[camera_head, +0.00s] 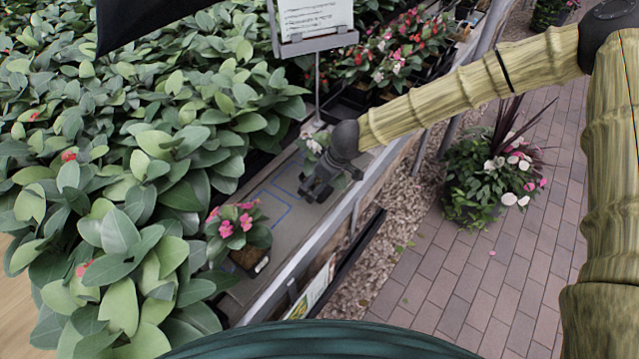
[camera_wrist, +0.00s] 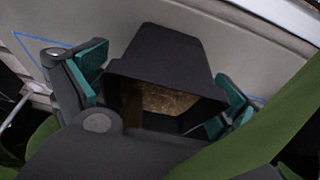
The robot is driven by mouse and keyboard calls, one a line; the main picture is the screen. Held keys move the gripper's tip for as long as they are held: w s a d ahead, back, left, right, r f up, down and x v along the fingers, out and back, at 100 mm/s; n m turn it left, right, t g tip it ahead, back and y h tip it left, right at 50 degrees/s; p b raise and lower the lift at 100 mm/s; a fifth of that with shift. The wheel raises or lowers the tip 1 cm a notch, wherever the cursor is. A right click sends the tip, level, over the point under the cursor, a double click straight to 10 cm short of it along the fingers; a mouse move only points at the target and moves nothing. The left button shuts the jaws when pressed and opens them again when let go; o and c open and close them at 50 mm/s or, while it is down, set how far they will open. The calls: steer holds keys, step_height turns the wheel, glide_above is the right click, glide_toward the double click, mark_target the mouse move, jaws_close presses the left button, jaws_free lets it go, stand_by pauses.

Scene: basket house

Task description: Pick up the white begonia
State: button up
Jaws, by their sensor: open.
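The white begonia (camera_head: 313,143) shows in the head view as white blossoms and some leaves, just behind and left of my gripper (camera_head: 318,188). My wrist hides much of the plant. The fingers are open, one on each side of the pot. Whether either pad touches it I cannot tell. Large green leaves (camera_wrist: 255,130) cross the lower right of the wrist view, close to the camera.
A pink-flowered potted plant (camera_head: 240,235) stands nearer on the grey ledge (camera_head: 275,215), which has blue outlines. Dense foliage (camera_head: 130,150) fills the left. A sign on a post (camera_head: 314,22) and red-flowered plants (camera_head: 390,50) stand behind. Brick paving (camera_head: 450,275) lies right.

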steer(key=c, duration=1.2)
